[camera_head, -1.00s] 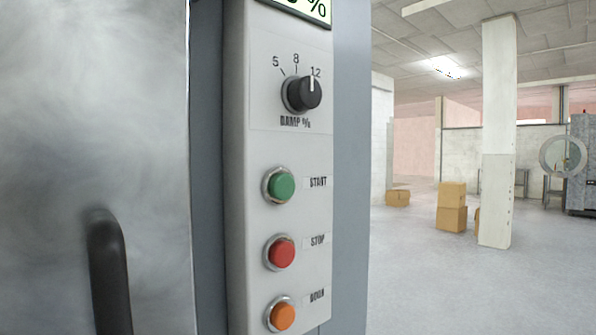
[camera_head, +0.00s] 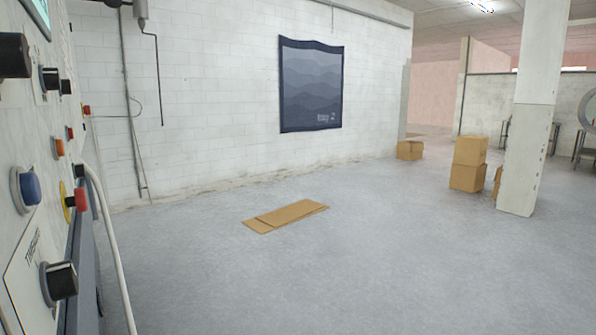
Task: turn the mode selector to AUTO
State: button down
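A control panel (camera_head: 22,130) fills the left edge, seen at a steep slant. Black knobs stick out of it: a large one (camera_head: 14,55) at the upper left, smaller ones (camera_head: 50,78) beside it, and one (camera_head: 62,280) low down with a pale pointer mark. A blue button (camera_head: 28,187), an orange button (camera_head: 58,147) and a red button on a yellow base (camera_head: 76,202) also show. The lettering is too slanted to read, so I cannot tell which knob is the mode selector or where it points. My gripper is not in view.
A white cable (camera_head: 112,245) hangs beside the panel. Flat cardboard (camera_head: 287,215) lies on the floor. Cardboard boxes (camera_head: 468,163) stand by a white pillar (camera_head: 530,130). A dark poster (camera_head: 311,86) hangs on the white block wall. The grey floor ahead is largely clear.

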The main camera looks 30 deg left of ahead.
aim_at(58, 281)
jog(key=i, duration=1.55)
jog(key=u, duration=3.35)
